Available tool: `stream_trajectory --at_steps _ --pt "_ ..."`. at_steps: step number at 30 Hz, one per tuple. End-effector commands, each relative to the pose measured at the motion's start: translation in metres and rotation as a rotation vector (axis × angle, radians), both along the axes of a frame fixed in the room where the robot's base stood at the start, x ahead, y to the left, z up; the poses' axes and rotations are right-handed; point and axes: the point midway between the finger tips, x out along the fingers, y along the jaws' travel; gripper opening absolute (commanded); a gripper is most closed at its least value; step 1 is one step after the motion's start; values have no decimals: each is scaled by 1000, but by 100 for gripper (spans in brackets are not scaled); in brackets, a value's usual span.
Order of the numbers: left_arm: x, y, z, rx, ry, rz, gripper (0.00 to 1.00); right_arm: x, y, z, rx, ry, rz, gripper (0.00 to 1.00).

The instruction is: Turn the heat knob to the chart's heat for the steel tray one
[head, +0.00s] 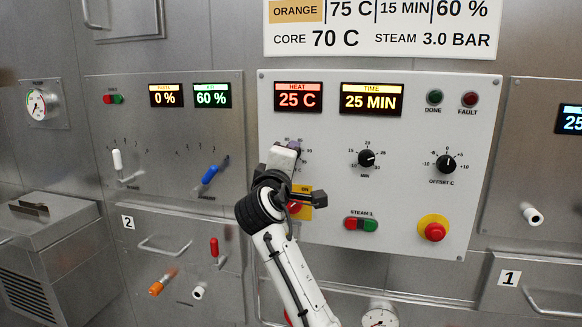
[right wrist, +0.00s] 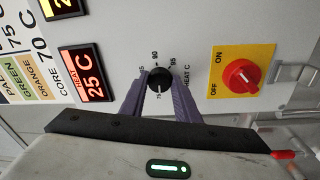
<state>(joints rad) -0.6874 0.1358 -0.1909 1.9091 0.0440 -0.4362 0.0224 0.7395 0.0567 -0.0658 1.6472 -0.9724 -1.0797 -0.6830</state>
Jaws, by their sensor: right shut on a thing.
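My right gripper (head: 291,148) is shut on the black heat knob (right wrist: 160,78), one finger on either side of it in the right wrist view. Scale numbers ring the knob; I cannot read its pointer exactly. In the head view the gripper and wrist hide the knob. The red heat display (head: 298,97) reads 25 C. The chart (head: 382,27) above the panel is cut off at the top; its orange row shows 75 C, 15 MIN, 60 %, with core 70 C and steam 3.0 BAR below. My left gripper is out of view.
A red ON/OFF switch on a yellow plate (right wrist: 241,73) lies close to the gripper. The panel also carries the time knob (head: 367,158), offset knob (head: 446,164), steam buttons (head: 360,224) and a red stop button (head: 434,231). A door labelled 1 (head: 510,277) is at lower right.

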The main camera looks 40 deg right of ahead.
Motion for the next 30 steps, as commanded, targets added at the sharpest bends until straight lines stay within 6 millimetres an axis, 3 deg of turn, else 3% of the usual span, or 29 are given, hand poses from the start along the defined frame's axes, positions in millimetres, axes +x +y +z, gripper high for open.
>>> stream_trajectory --at_steps 6,30 --pt "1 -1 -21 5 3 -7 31 1 1 -6 135 -157 0 6" --pt "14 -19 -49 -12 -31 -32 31 3 3 -5 590 -689 1 6"
